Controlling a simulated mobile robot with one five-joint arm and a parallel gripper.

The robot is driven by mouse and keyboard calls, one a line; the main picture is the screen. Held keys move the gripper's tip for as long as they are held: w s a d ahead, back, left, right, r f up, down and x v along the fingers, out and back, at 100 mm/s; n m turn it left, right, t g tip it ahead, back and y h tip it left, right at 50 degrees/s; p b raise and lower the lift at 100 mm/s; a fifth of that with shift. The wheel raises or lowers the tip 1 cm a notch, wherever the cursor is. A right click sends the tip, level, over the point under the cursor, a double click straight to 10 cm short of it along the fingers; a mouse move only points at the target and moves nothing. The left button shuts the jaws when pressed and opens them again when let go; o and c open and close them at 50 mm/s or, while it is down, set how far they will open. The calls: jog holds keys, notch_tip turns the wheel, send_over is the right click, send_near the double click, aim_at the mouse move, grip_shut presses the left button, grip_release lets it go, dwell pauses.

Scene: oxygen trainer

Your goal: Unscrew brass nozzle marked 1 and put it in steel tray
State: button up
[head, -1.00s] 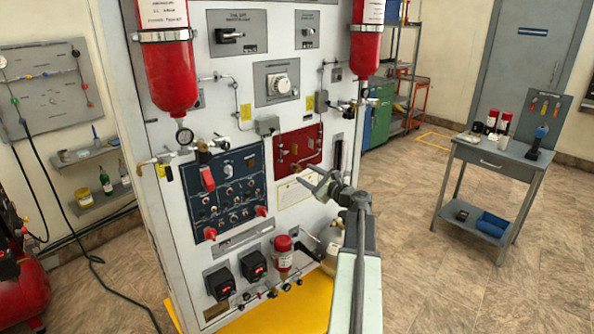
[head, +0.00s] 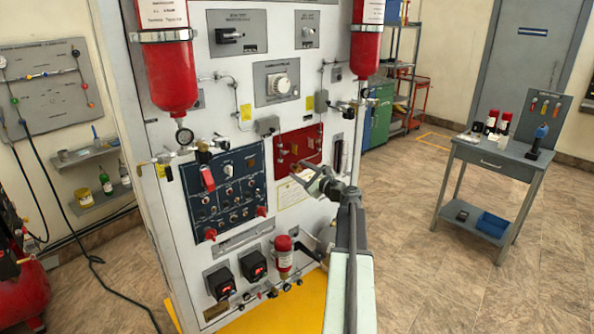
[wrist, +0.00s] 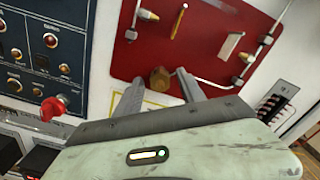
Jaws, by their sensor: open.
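A brass hex fitting (wrist: 160,78) shows at the lower edge of the red panel (wrist: 205,42) in the wrist view. No number is readable on it, so I cannot tell if it is nozzle 1. My gripper (wrist: 154,84) is open and empty, its two grey fingers pointing at the panel. The fitting appears in the gap between the fingertips; I cannot tell how far beyond them it is. In the head view my gripper (head: 302,172) is in front of the red panel (head: 300,146). I cannot make out a steel tray.
A dark blue switch panel (head: 225,187) is left of the gripper, with a red knob (wrist: 53,107) near its lower corner. Thin pipes with smaller brass fittings (wrist: 247,57) cross the red panel. A grey cart (head: 496,160) stands at right, with clear floor before it.

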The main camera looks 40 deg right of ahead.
grip_shut()
jog(key=n, duration=0.3)
jog(key=shift+n, duration=0.3)
jog(key=shift+n, duration=1.6)
jog(key=n, duration=0.3)
jog(key=shift+n, duration=0.3)
